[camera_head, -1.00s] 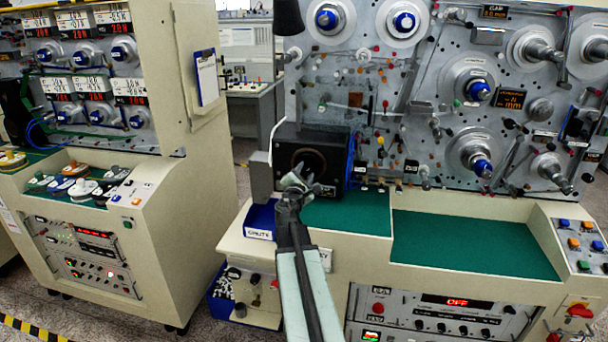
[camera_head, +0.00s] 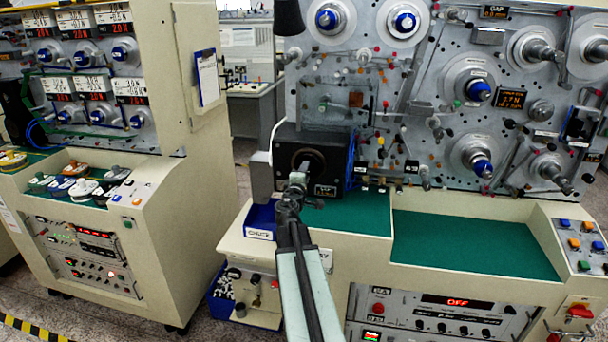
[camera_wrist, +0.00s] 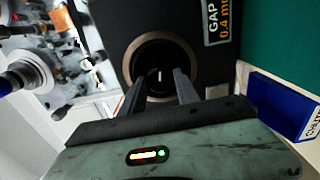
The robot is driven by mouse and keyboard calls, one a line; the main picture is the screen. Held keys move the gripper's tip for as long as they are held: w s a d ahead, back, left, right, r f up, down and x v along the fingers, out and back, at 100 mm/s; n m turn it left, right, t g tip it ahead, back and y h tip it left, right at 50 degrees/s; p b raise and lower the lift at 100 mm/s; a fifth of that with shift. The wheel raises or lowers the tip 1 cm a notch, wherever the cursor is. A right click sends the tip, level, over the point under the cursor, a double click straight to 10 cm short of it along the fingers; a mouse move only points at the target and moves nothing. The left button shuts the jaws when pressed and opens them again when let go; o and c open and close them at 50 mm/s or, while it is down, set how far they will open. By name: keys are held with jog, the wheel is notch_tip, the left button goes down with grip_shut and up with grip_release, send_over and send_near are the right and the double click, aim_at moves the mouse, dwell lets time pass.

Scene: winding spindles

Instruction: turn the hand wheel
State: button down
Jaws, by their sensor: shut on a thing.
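A black box (camera_head: 340,158) stands on the green top at the left of the bench. Its front has a round dark recess with a bronze ring (camera_wrist: 192,62). No plainly shaped hand wheel shows; a dark round piece with a short white mark (camera_wrist: 160,76) lies inside the ring. My gripper (camera_head: 300,172) is at the recess. In the wrist view my gripper (camera_wrist: 158,84) has its two fingers either side of the dark piece, shut on it. Their tips are hard to make out against the dark.
A blue chute bin (camera_head: 262,216) sits beside the box at lower left; it also shows in the wrist view (camera_wrist: 275,100). A panel with several spindles (camera_head: 440,100) rises behind. The green surface (camera_head: 470,243) at right is clear.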

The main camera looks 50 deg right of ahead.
jog(key=shift+s+d+m, duration=0.1)
jog(key=shift+d+m, duration=0.05)
jog(key=shift+m, duration=0.15)
jog(key=c, duration=0.9)
grip_release()
